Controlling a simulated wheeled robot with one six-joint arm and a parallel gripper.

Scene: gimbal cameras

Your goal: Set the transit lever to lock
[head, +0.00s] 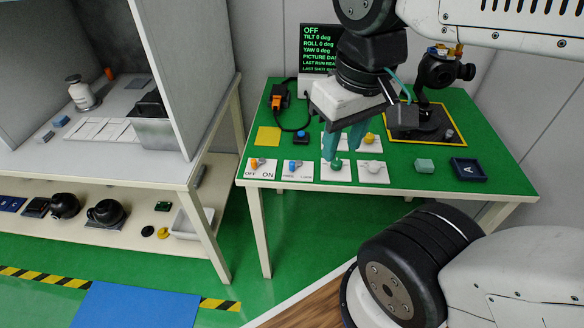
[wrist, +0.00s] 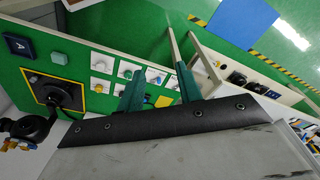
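The transit lever is a small blue lever (head: 294,164) on a white plate (head: 299,171) at the front of the green table. Its two end labels are small; the right one seems to read LOCK, and the lever appears to sit toward the left label. The plate also shows in the wrist view (wrist: 155,77), beyond and between my fingers. My gripper (head: 340,150) has two teal fingers, apart and empty, above the plates to the right of the lever in the head view. It also shows in the wrist view (wrist: 161,72). Nothing is visibly held.
An OFF/ON switch plate (head: 258,169) is left of the lever. A green knob plate (head: 335,172) and a white knob plate (head: 372,173) are right. A gimbal camera (head: 437,72) stands behind on a dark base. A screen (head: 320,48) is at the back.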

